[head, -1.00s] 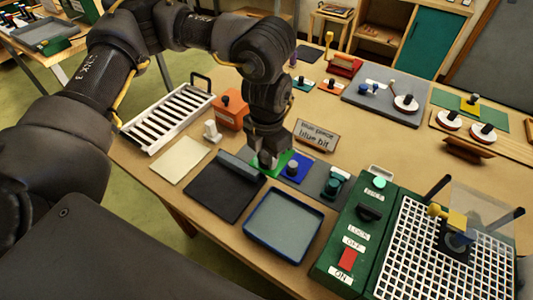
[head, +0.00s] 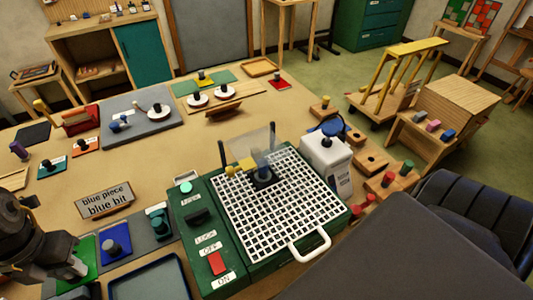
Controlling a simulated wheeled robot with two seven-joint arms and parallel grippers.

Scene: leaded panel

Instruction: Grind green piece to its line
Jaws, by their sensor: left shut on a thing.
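The green piece (head: 88,250) is a flat green plate on the table at the lower left, partly hidden by my left gripper. My left gripper (head: 72,270) is shut on it from above; the grasp itself is hard to see. The line on the piece cannot be made out. The grinder (head: 181,219) is a green box with a white grid top (head: 300,210), a bit and clear shield (head: 262,145) at the back of the grid, and a red switch (head: 216,263) by the ON and OFF labels. My right gripper is not in view.
A sign (head: 105,201) reading "blue piece blue bit" stands behind. A dark blue-rimmed tray (head: 150,280) lies in front of the grinder's left side. A white container (head: 326,160) stands right of it.

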